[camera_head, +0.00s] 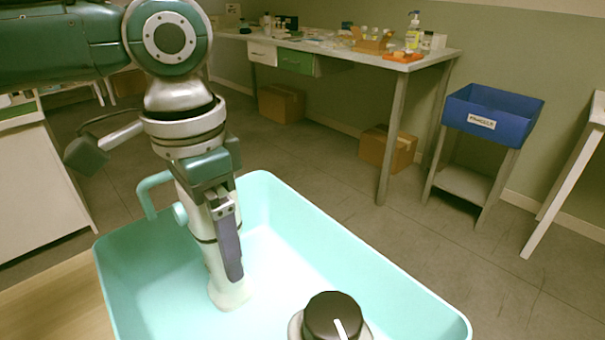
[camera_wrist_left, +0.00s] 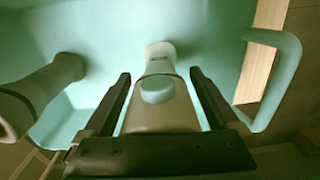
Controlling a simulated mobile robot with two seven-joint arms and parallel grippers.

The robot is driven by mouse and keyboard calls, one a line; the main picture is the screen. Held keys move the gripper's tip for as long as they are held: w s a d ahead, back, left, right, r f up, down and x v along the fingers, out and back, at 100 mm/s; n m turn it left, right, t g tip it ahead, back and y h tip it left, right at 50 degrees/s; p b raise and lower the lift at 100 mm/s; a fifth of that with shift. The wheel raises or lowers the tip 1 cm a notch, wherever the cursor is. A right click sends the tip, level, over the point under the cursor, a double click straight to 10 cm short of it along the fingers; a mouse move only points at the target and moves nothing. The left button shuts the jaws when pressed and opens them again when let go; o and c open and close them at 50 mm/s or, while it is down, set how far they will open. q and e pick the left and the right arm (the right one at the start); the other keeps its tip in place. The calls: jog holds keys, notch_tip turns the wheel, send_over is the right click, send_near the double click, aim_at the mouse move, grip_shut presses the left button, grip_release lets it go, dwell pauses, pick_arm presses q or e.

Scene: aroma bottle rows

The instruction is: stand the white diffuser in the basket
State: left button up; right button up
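The teal basket (camera_head: 375,258) fills the lower part of the head view. The white diffuser (camera_head: 228,293) stands in it, its flared foot on the basket floor. My left gripper (camera_head: 232,272) reaches down over the diffuser and hides much of it. In the left wrist view, the diffuser (camera_wrist_left: 160,112) lies between the fingers of my left gripper (camera_wrist_left: 160,80), with narrow gaps on both sides, so the fingers look open around it. Its pale teal disc faces the camera. My right gripper is in neither view.
A black-topped object (camera_head: 333,316) with a white line sits near the basket's front. A pale flared object (camera_wrist_left: 40,92) stands at left in the wrist view. The basket handle (camera_head: 152,192) is beside my left arm. A blue bin (camera_head: 492,117) and a cluttered table (camera_head: 440,57) are farther back.

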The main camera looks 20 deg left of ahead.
pick_arm(q)
notch_tip(320, 180, up, 12)
jog(key=shift+r+p, duration=0.2)
jog(key=shift+p, duration=0.95)
